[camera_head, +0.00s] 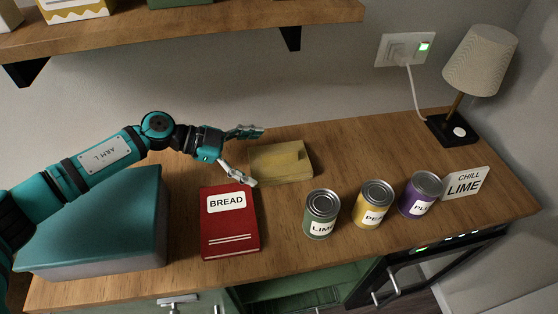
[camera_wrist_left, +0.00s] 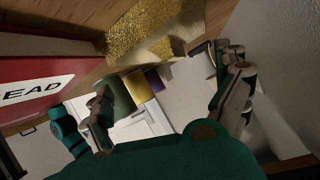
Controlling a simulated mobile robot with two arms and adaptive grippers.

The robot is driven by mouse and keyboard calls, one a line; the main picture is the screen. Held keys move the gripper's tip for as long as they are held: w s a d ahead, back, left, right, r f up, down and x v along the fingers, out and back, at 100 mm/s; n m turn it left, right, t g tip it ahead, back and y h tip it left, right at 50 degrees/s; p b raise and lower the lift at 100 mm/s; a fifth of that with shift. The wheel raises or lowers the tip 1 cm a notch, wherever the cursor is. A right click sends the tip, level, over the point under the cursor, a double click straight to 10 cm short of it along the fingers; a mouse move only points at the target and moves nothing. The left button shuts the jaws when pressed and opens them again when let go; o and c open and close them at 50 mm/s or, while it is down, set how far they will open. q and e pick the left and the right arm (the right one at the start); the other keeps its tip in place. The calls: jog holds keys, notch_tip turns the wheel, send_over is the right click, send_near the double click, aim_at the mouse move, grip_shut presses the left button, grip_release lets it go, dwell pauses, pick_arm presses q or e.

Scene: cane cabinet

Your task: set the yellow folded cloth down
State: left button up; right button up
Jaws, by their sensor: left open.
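The yellow folded cloth (camera_head: 282,162) lies flat on the wooden counter, behind the red BREAD box and the cans. It also shows at the top of the left wrist view (camera_wrist_left: 150,30). My left gripper (camera_head: 255,157) is open, with its fingers spread at the left end of the cloth. I cannot tell whether a finger touches it. The left wrist view shows the two spread fingers (camera_wrist_left: 168,98) with nothing held between them. My right gripper is in neither view.
A red BREAD box (camera_head: 230,232) lies in front of my left gripper. A teal-lidded box (camera_head: 100,215) is at left, a lamp (camera_head: 478,65) at right. A shelf (camera_head: 180,30) hangs above.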

aim_at(291, 165)
pick_arm(q)
jog(key=x, duration=0.7)
jog(key=shift+w+d+r, duration=0.1)
jog(key=shift+r, duration=0.15)
jog(key=c, duration=1.5)
